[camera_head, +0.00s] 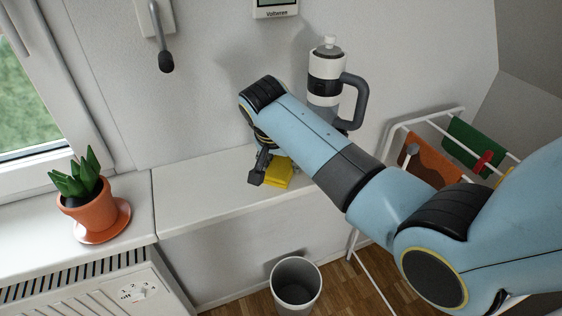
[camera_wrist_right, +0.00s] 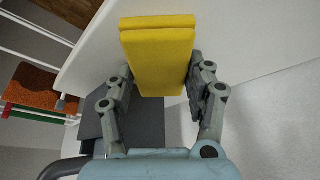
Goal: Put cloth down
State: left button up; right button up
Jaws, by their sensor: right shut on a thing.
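The yellow folded cloth (camera_wrist_right: 158,60) is between the fingers of my right gripper (camera_wrist_right: 162,88) in the right wrist view. In the head view the cloth (camera_head: 278,174) shows at the white ledge (camera_head: 205,200), partly hidden by my right gripper (camera_head: 262,166). The gripper is shut on the cloth. The cloth is at or just above the ledge surface; I cannot tell whether it touches. My left gripper is not in view.
A white and grey bottle (camera_head: 324,85) with a handle stands behind my right arm. A potted plant (camera_head: 92,208) sits on the sill at left. A bin (camera_head: 296,284) stands below. A drying rack (camera_head: 440,118) with cloths is at right. The ledge left of the gripper is clear.

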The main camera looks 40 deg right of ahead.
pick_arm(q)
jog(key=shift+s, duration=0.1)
pick_arm(e)
jog(key=shift+s, duration=0.1)
jog(key=o, duration=1.2)
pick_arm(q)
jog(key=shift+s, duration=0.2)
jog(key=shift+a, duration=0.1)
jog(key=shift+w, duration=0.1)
pick_arm(e)
jog(key=v, duration=1.2)
jog(key=shift+d, duration=0.15)
